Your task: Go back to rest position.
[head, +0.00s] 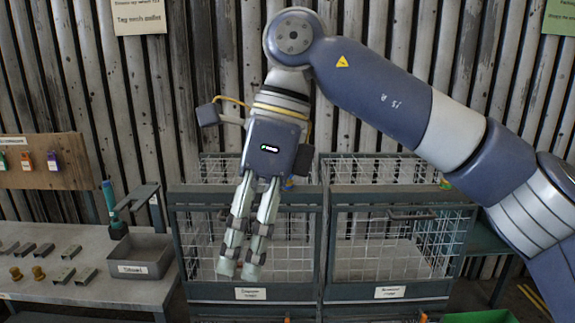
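My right gripper (239,270) hangs down from my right arm, which comes in from the right and bends over the top middle of the head view. Its two fingers run side by side with a narrow gap between them, seen at a slant. Nothing shows between the fingers. I cannot tell whether they are open or shut. The gripper is in front of the left wire cage (185,245) and hides part of it. My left gripper is not in view.
A right wire cage (465,235) stands beside the left one, both labelled. At the left, a workbench (105,245) holds a labelled grey bin (142,268), several small metal parts and brass pieces. A wooden board (75,170) with coloured tags is behind it. A green bin (480,317) shows at the bottom right.

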